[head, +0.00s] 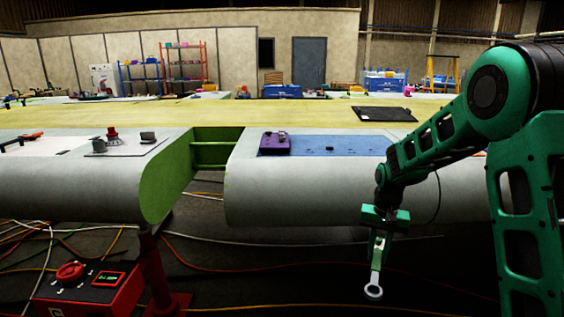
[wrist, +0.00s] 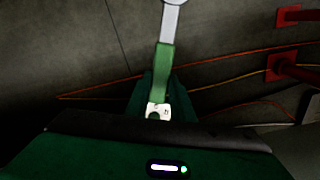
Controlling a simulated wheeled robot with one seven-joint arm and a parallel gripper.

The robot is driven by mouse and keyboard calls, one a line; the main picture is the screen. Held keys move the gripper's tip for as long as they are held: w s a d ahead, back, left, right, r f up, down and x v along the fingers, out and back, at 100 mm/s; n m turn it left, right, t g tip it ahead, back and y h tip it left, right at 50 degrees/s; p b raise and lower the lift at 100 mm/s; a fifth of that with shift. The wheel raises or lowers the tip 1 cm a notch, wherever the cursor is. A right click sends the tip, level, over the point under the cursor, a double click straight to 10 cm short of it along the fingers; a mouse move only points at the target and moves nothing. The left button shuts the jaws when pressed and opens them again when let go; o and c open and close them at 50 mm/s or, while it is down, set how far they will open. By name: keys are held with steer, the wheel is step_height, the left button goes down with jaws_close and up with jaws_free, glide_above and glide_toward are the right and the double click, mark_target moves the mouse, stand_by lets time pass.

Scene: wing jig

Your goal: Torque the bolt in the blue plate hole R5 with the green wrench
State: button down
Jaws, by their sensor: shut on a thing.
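My gripper (head: 381,230) is shut on the green wrench (head: 378,257). The wrench hangs downward from it, with its pale ring end (head: 373,292) lowest, in front of the white wing and below its top surface. In the wrist view the wrench's green handle (wrist: 165,72) runs up from the jaws to a grey shaft, and the ring end is cut by the top edge. The blue plate (head: 338,146) lies on top of the right wing section, up and left of my gripper. Small dark bolts or holes (head: 330,149) show on it, but the labels are too small to read.
A purple block (head: 275,143) sits on the blue plate's left end. A green-walled gap (head: 208,153) splits the wing sections. A red device (head: 90,285) stands at lower left. Cables (head: 230,268) cross the floor. A dark tablet-like panel (head: 384,114) lies on the yellow surface behind.

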steer(key=f+n, duration=0.1)
steer(key=f, duration=0.1)
steer(key=f+n, duration=0.1)
steer(key=d+f+n, duration=0.1)
steer(key=f+n, duration=0.1)
steer(key=shift+w+f, duration=0.3)
steer(key=shift+w, duration=0.1)
steer(key=s+f, duration=0.4)
steer(key=f, duration=0.7)
steer(key=s+f, duration=0.4)
steer(key=f, duration=0.6)
steer(key=shift+s+f, duration=0.3)
steer(key=shift+f, duration=0.05)
